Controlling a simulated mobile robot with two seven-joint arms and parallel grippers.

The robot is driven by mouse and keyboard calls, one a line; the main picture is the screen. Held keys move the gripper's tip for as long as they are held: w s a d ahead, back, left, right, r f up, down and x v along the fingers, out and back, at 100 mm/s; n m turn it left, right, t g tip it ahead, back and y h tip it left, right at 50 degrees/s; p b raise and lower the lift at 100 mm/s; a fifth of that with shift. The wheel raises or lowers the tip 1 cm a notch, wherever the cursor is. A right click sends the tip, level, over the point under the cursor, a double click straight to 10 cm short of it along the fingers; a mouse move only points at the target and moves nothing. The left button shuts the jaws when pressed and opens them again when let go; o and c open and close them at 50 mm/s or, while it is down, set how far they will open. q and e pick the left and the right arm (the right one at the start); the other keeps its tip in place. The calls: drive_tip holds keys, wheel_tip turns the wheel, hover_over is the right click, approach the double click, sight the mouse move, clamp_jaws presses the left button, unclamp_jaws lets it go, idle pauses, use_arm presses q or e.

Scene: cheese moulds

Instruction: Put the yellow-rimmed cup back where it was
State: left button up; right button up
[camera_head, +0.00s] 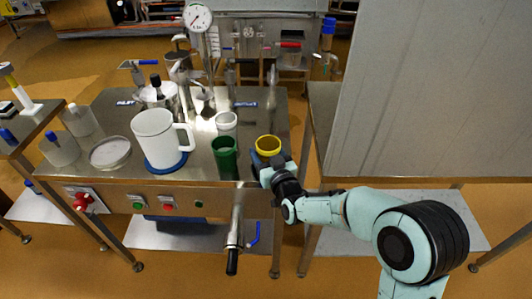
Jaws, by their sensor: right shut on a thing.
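The yellow-rimmed cup (268,144) is at the right front of the steel table, with its dark inside open upward. My right gripper (266,162) is shut on it from the front right and hides its lower part. I cannot tell whether the cup's base touches the table top. A green cup (224,158) stands upright a little to the left of it, apart from it. A white cup (227,123) stands behind the green cup. My left gripper does not show.
A white jug (155,137) stands on a blue disc (167,163) to the left. A shallow round dish (110,152) lies further left. A pressure gauge (198,18) and metal fittings rise behind. A tall grey panel (430,90) stands on the right.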

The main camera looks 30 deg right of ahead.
drive_tip(key=shift+f, duration=0.1)
drive_tip(key=o, duration=1.1)
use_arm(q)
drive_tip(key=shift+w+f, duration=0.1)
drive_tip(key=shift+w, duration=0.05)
use_arm(e)
drive_tip(key=shift+r, duration=0.2)
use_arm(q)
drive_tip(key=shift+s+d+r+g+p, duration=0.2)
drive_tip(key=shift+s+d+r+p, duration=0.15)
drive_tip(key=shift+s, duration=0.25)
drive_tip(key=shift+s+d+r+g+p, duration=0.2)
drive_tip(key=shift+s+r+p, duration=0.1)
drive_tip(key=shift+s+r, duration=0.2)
use_arm(e)
drive_tip(key=s, duration=0.4)
drive_tip(key=s+a, duration=0.1)
drive_tip(key=s, duration=0.3)
drive_tip(key=s+a, duration=0.1)
drive_tip(key=s, duration=0.3)
drive_tip(key=shift+r, duration=0.25)
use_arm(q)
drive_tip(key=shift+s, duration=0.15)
